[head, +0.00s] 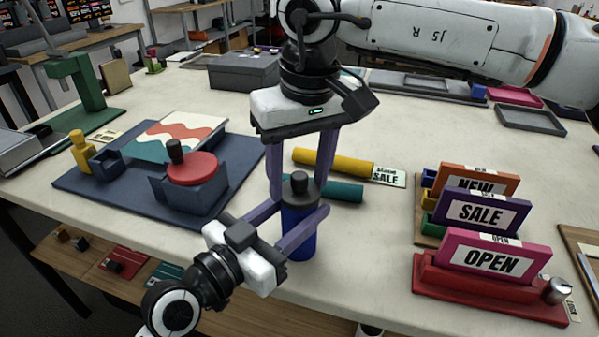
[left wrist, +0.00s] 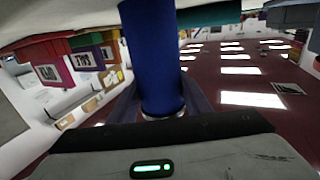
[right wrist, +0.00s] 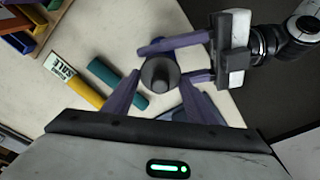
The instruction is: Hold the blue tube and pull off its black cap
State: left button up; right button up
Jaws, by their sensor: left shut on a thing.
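The blue tube (head: 300,236) stands upright at the front middle of the table, with its black cap (head: 299,183) on top. My left gripper (head: 300,212) comes in from the front left and is shut on the tube's upper part. The blue tube (left wrist: 152,60) also fills the middle of the left wrist view between the fingers. My right gripper (head: 298,178) points down from above, open, with one finger on each side of the cap. In the right wrist view the cap (right wrist: 160,75) shows from above, between and slightly beyond the fingers, with gaps beside it.
A yellow tube (head: 333,162) and a teal tube (head: 342,190) lie just behind the blue tube. A dark blue board (head: 110,190) with a red-topped stamp-like tool (head: 192,168) is at left. Sign blocks (head: 492,255) in a red holder (head: 480,288) stand at right.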

aim_at(299, 175)
jog(key=c, duration=0.6)
jog(key=shift+o, duration=0.2)
jog(key=shift+r, duration=0.2)
jog(key=shift+r, duration=0.95)
jog(key=shift+r, duration=2)
pick_arm(q)
jog(key=o, duration=1.6)
